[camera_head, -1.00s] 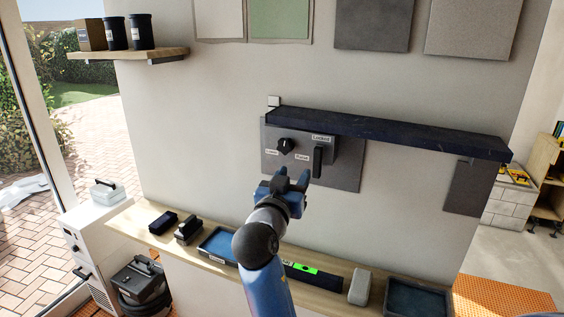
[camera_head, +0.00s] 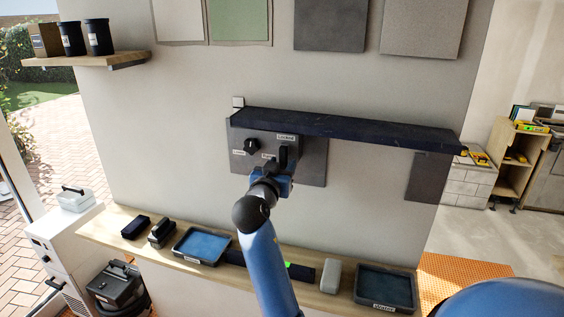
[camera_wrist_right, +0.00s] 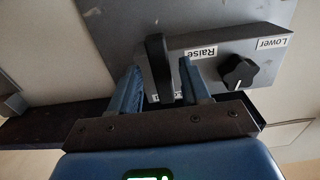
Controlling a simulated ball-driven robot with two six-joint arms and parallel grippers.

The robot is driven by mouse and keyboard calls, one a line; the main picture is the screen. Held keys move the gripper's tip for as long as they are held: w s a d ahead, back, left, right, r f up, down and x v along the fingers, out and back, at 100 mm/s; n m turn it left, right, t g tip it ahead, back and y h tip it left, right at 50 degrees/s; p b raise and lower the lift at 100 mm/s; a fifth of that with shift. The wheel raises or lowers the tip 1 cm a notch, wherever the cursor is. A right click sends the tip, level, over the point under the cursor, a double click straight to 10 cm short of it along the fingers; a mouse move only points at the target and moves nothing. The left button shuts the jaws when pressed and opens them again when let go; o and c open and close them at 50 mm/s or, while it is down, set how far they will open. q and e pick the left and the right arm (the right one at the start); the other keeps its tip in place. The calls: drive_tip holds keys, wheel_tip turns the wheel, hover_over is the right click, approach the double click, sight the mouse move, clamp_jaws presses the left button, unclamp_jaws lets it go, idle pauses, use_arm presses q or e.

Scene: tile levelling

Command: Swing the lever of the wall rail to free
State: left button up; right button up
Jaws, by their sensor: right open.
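The wall rail (camera_head: 350,127) is a long dark bar on the wall. Its grey control box (camera_head: 236,138) sits below the left end, with a black lever (camera_head: 283,154) hanging down under a "Locked" label (camera_head: 285,137). My right gripper (camera_head: 272,174) is open at the lever's lower part. In the right wrist view, which is turned over, the lever (camera_wrist_right: 156,62) stands between the two blue fingers of the right gripper (camera_wrist_right: 162,82). Whether either finger touches it I cannot tell. The label behind the fingers is mostly hidden. My left gripper is not seen.
A black round knob (camera_head: 251,146) with "Raise" and "Lower" labels is left of the lever. A wooden ledge (camera_head: 105,226) below holds trays, a dark bar and a grey block. A shelf (camera_head: 110,60) with black tubs is at upper left.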

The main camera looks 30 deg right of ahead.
drive_tip(key=shift+w+d, duration=0.25)
drive_tip(key=shift+w, duration=0.15)
drive_tip(key=shift+s, duration=0.1)
clamp_jaws()
